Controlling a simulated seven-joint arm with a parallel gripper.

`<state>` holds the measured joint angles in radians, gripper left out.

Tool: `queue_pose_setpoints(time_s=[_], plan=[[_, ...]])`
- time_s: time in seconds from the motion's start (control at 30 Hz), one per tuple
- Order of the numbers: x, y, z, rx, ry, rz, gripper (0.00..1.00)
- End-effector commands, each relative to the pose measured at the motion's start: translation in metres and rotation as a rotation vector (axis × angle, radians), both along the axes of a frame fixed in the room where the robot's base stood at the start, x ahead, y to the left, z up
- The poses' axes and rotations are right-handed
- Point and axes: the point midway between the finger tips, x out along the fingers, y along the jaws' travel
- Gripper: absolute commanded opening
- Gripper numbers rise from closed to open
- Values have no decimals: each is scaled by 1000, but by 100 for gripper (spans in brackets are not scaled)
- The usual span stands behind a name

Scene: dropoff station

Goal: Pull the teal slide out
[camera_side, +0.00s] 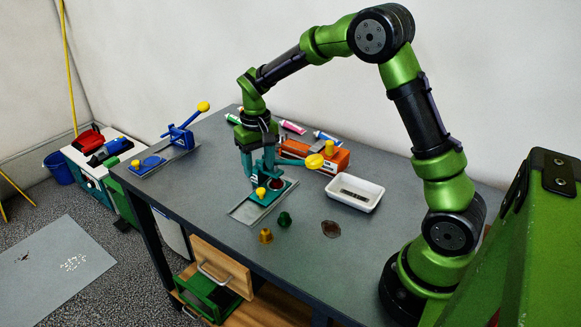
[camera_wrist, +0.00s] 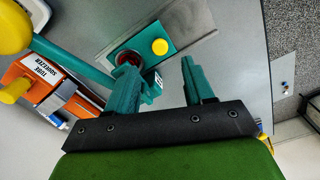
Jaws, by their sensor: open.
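The teal slide (camera_side: 271,196) lies on a grey base plate (camera_side: 243,211) in the middle of the bench. It carries a yellow knob (camera_side: 261,192) and a round dark-red recess. The wrist view shows the slide (camera_wrist: 141,43), its knob (camera_wrist: 159,46) and the recess (camera_wrist: 129,58). My gripper (camera_side: 257,176) points down over the slide, close to the knob. The teal press partly hides behind my gripper.
A teal lever with a yellow ball (camera_side: 314,161) reaches right beside my gripper. An orange box (camera_side: 335,160) and a white tray (camera_side: 354,193) stand to the right. Gold (camera_side: 266,236) and green (camera_side: 285,219) pods stand in front. A blue press (camera_side: 180,137) is at left.

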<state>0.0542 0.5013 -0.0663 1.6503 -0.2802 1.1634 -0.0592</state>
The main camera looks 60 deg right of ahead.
Motion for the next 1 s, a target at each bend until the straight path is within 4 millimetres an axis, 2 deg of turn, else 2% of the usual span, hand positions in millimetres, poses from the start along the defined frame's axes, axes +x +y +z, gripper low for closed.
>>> queue_pose_setpoints(time_s=[0.1, 0.3, 0.5, 0.77, 0.87, 1.0], plan=[[-1, 0, -27, 1, 5, 0, 52], [-1, 0, -58, 0, 3, -1, 52], [0, 0, -71, 1, 1, -2, 52], [0, 0, -72, 1, 0, -1, 52], [0, 0, -71, 1, 0, -1, 40], [0, 0, -71, 1, 0, -1, 19]])
